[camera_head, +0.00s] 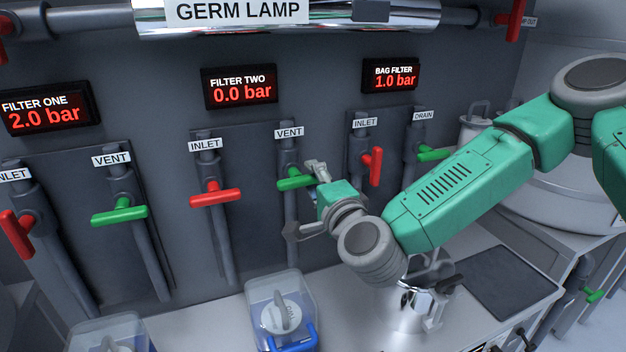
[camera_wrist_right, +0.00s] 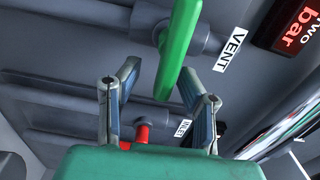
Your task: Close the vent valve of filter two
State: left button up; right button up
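The filter two vent valve has a green handle (camera_head: 296,180) lying crosswise on its upright pipe, below the VENT label (camera_head: 289,132). The filter two display (camera_head: 240,87) reads 0.0 bar. My right gripper (camera_head: 317,170) is at the right end of this handle. In the right wrist view the gripper (camera_wrist_right: 160,80) has its two fingers spread. The green handle (camera_wrist_right: 180,45) reaches down toward the gap between the fingertips. I cannot tell whether a finger touches it. My left gripper is not in view.
The red filter two inlet handle (camera_head: 215,196) is to the left. The bag filter's red inlet handle (camera_head: 375,167) is close on the right, past my gripper. A clear box (camera_head: 281,310) stands on the bench below. A steel vessel (camera_head: 408,305) stands under my right arm.

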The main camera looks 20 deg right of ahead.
jog(key=s, duration=0.7)
jog(key=shift+s+d, duration=0.15)
jog(key=shift+s, duration=0.05)
jog(key=shift+f, duration=0.1)
